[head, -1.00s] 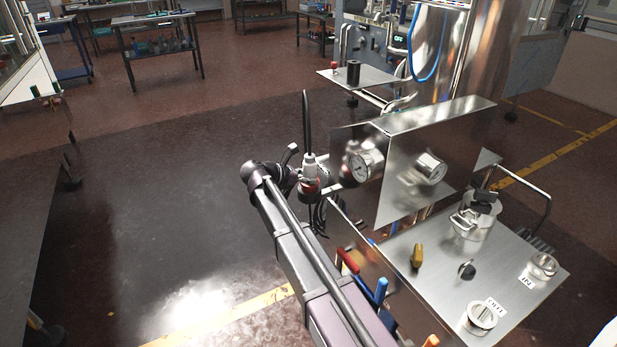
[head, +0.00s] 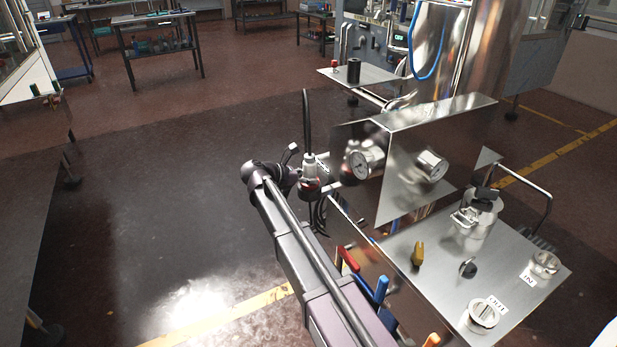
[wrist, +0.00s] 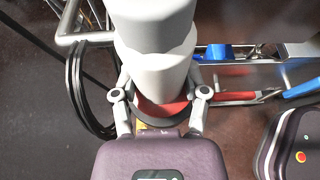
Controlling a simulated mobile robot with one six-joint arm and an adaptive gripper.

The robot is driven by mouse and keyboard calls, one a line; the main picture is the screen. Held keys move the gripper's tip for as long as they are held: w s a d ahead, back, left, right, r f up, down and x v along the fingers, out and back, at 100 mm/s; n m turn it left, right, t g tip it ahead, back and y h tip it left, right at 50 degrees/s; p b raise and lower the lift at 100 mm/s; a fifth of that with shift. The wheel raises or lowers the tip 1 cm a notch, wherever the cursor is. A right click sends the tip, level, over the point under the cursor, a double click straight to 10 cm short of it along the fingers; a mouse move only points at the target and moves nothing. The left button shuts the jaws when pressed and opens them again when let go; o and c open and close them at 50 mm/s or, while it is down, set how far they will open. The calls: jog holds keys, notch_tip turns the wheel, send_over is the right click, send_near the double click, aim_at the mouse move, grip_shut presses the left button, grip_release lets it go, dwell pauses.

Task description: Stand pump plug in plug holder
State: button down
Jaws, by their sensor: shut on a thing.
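The pump plug (head: 310,172) is light grey with a red lower part, and a black cable rises from its top. It stands about upright in the head view, beside the left end of the steel pump cart. My gripper (head: 298,178) is shut on it. In the wrist view the plug (wrist: 155,40) fills the upper middle, its red part (wrist: 165,108) between the two fingers of my gripper (wrist: 160,96). I cannot pick out the plug holder with certainty in either view, and the plug's lower end is partly hidden.
The cart's steel box (head: 440,150) with two gauges stands just right of the plug. Its top plate (head: 430,285) carries ports marked IN and OUT. Red and blue handles (head: 380,290) stick up near my arm. Black cable loops (wrist: 85,85) hang left in the wrist view. Open floor lies left.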

aim_at(308, 156)
jog(key=shift+f, duration=0.25)
dwell(0.8)
grip_release()
jog(key=shift+r, duration=0.2)
notch_tip(308, 156, up, 10)
jog(key=p, duration=0.9)
jog(key=shift+f+p, duration=0.1)
jog(key=shift+p, duration=0.25)
dwell(0.5)
